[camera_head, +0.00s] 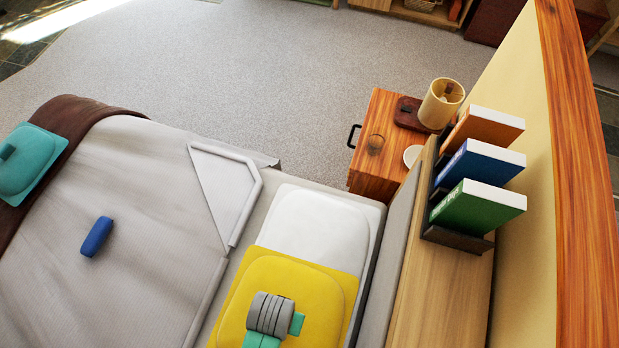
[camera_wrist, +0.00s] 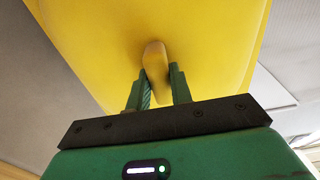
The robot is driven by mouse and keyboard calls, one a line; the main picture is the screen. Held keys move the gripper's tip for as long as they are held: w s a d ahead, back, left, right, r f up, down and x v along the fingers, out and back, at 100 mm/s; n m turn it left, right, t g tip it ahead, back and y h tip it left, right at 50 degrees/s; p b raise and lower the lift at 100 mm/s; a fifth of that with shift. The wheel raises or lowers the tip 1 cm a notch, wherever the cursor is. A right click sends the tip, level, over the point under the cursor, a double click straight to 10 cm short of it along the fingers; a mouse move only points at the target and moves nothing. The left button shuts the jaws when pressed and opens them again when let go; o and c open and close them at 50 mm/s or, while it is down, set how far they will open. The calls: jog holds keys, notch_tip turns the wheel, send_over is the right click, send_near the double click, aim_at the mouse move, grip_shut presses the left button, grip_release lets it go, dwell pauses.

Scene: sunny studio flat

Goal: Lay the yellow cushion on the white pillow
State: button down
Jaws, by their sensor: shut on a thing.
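The yellow cushion (camera_head: 318,287) is square with a raised middle. In the wrist view the cushion (camera_wrist: 90,40) fills the upper middle, with a small tab standing up from it. My gripper (camera_wrist: 158,84) is shut on this tab, a green finger on each side. In the head view my wrist hides part of the cushion. The white pillow (camera_head: 318,222) lies at the head of the bed. The cushion covers the pillow's lower part in the picture; I cannot tell whether they touch or how high the cushion is.
A blue block-like thing (camera_head: 96,237) and a teal cushion (camera_head: 40,150) lie on the grey bed (camera_head: 150,230). Right of the pillow are a headboard shelf with books (camera_head: 478,208) and a wooden bedside table (camera_head: 375,170) with a lamp (camera_head: 440,103). The carpet beyond is clear.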

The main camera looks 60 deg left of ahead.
jog(key=shift+w+a, duration=0.3)
jog(key=shift+w, duration=0.1)
jog(key=b, duration=0.2)
send_over(305, 261)
jog(key=shift+s+d+f, duration=0.2)
jog(key=shift+s+f, duration=0.1)
jog(key=shift+f, duration=0.4)
jog(key=shift+w, duration=0.1)
jog(key=shift+w+a, duration=0.25)
jog(key=shift+f, duration=1.85)
jog(key=c, duration=1.3)
grip_release()
jog(key=shift+f, duration=0.1)
jog(key=shift+o, duration=0.2)
